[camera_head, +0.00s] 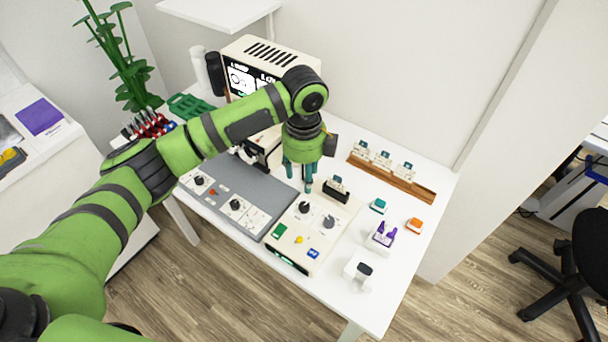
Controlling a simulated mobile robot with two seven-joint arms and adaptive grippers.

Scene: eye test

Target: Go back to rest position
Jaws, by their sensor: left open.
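My left arm reaches in from the lower left over the white table (390,290). My left gripper (299,184) points down above the beige control box (298,243), near its back edge and to the left of a small dark holder (336,189) with a card-like piece in it. The gripper is open, and nothing shows between its fingers. Whether the fingertips touch the box cannot be told. My right gripper is not in view.
A wooden rack (420,188) with several small pieces stands at the back right. A grey panel (225,180), a beige machine (270,55) and a green tray (190,106) are on the left. Small coloured blocks lie right. An office chair (575,265) stands far right.

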